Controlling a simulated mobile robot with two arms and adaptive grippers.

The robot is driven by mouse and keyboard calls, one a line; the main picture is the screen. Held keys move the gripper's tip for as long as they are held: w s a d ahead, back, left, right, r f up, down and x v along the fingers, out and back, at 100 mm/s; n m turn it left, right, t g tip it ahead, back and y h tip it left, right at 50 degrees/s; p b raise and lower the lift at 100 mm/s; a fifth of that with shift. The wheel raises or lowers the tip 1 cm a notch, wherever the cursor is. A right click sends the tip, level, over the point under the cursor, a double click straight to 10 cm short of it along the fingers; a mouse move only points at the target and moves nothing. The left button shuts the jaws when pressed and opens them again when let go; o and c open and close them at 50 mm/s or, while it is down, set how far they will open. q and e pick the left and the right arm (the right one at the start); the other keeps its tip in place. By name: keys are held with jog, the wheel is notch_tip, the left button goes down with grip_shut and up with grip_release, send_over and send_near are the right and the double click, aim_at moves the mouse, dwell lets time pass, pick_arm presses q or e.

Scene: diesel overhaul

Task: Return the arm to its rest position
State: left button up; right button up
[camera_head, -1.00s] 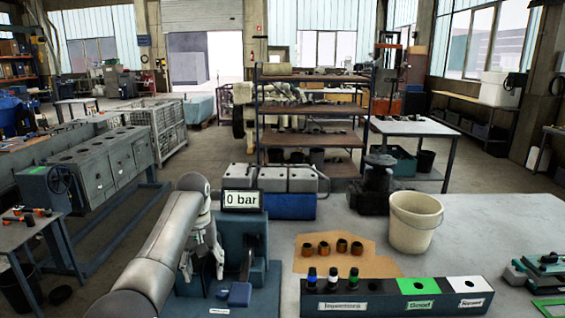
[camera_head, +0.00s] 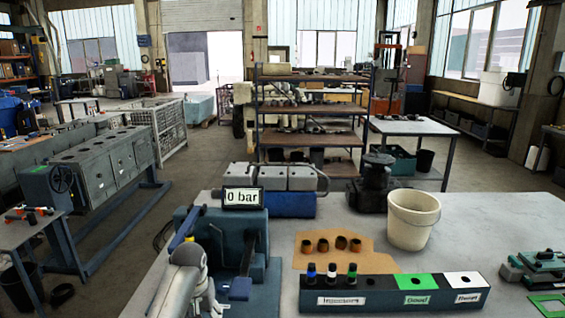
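My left arm (camera_head: 184,275) comes in at the bottom left, its pale rounded links in front of the blue injector tester. Its fingers are not clear at the bottom edge, so I cannot tell whether that gripper is open or shut. I see nothing held in it. My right arm and gripper are out of view. The tester (camera_head: 258,240) stands on the bench with a display (camera_head: 243,197) reading "0 bar".
A pale bucket (camera_head: 412,220) stands behind the rack. Bench (camera_head: 475,225) is clear right of the bucket.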

pick_arm(q)
jog(key=s+f+m+t, duration=0.1)
jog(key=s+f, duration=0.4)
jog(key=s, duration=0.4)
jog(key=s+f, duration=0.5)
jog(key=s, duration=0.3)
jog(key=s+r+m+t, duration=0.1)
jog(key=s+r, duration=0.2)
jog(key=s, duration=0.7)
jog(key=s+r+m+t, duration=0.1)
jog(key=s+r, duration=0.1)
jog(key=s, duration=0.8)
notch_tip(320, 180, down, 32)
jog(key=s+g+b, duration=0.2)
jog(key=b, duration=0.4)
jog(key=s+a+f+g+b, duration=0.1)
jog(key=s+a+f+b, duration=0.2)
jog(key=s+f, duration=1.3)
notch_tip(320, 180, down, 4)
jog(key=shift+b, duration=0.5)
